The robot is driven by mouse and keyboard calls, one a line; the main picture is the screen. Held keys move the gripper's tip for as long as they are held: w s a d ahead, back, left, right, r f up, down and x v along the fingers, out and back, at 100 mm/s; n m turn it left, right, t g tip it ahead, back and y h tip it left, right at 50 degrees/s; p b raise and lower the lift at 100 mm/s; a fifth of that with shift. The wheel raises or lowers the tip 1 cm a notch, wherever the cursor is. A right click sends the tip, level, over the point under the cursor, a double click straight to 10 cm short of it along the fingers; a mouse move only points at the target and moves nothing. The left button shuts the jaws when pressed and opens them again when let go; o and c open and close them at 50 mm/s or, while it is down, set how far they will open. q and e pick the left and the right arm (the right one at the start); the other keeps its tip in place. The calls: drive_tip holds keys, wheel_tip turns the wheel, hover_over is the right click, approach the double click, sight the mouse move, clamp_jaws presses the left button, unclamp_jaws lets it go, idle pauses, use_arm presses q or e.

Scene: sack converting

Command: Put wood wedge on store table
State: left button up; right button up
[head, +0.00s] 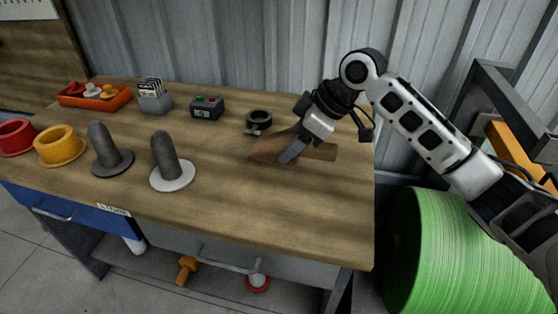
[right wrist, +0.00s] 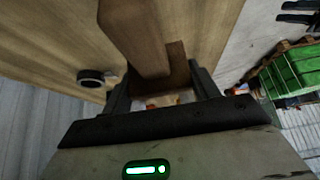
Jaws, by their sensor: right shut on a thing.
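The wood wedge (head: 266,147) is a brown tapered block at the right part of the wooden store table (head: 225,180). My right gripper (head: 291,152) comes down from the upper right and is shut on the wedge. In the right wrist view the wedge (right wrist: 138,38) lies between the two fingers of the gripper (right wrist: 160,92) and extends away from them. The wedge is low over the tabletop; I cannot tell whether it touches it. A finger hides part of the wedge in the head view. My left gripper is not in view.
A dark ring-shaped clamp (head: 258,120) stands just behind the wedge. A control box (head: 207,107), card holder (head: 154,101), orange tray (head: 94,96), two grey posts (head: 165,158) and yellow cup (head: 60,146) stand further left. The front right tabletop is clear. A green roll (head: 465,255) stands right.

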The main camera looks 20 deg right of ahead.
drive_tip(key=w+f, duration=0.1)
drive_tip(key=w+a+f, duration=0.1)
drive_tip(key=f, duration=0.1)
drive_tip(key=w+f, duration=0.1)
drive_tip(key=f, duration=0.1)
drive_tip(key=shift+w+a, duration=0.4)
drive_tip(key=shift+w+f, duration=0.1)
drive_tip(key=shift+f, duration=1.65)
drive_tip(key=o, duration=1.1)
drive_tip(key=shift+f, duration=0.15)
drive_tip(key=shift+o, duration=0.2)
drive_tip(key=v, duration=1.2)
drive_tip(key=shift+r, duration=0.2)
